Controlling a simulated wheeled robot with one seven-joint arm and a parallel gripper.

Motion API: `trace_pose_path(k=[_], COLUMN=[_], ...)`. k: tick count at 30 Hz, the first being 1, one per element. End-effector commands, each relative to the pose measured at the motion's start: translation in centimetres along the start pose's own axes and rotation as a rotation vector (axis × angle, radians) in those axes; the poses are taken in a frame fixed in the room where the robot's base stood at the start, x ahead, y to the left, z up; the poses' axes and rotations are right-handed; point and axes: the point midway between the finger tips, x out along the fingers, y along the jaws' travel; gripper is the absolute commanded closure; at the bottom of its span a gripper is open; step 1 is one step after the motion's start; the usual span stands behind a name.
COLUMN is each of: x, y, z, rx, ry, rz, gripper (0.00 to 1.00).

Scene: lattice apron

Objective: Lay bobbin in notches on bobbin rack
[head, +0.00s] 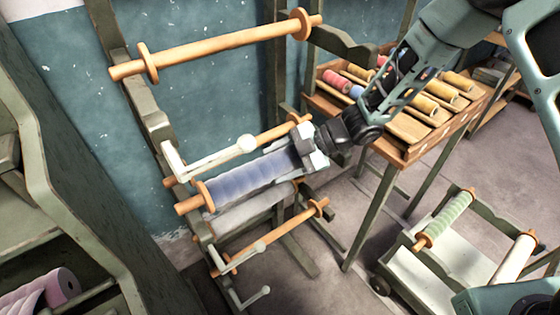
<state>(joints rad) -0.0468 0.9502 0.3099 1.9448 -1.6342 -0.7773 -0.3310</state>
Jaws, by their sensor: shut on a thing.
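A large bobbin (248,180) wound with blue-violet thread lies across the middle of the bobbin rack (155,118), tilted up to the right in the picture. Its wooden left end, with a round flange, is close to the rack's left post. I cannot tell whether that end touches a notch. My gripper (308,152) is shut on the bobbin near its right end, and it hides that end and any notch there. A bare wooden bobbin (225,46) spans the top of the rack. Another bare one (270,240) lies lower down.
Pale bent handles (212,155) stick out from the left post near the held bobbin. A wooden table (395,150) with several coloured spools stands behind right. A cart (450,262) with green and cream bobbins stands at right. A green shelf frame (50,165) is at left.

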Motion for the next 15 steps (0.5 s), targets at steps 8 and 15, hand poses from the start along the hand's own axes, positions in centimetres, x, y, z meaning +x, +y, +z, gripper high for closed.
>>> trace_pose_path(k=[8, 15], x=[0.04, 0.35], y=[0.02, -0.30], z=[0.00, 0.43], rx=[-0.001, -0.001], ry=[0.001, 0.001], rz=[0.001, 0.001], gripper=[0.78, 0.78])
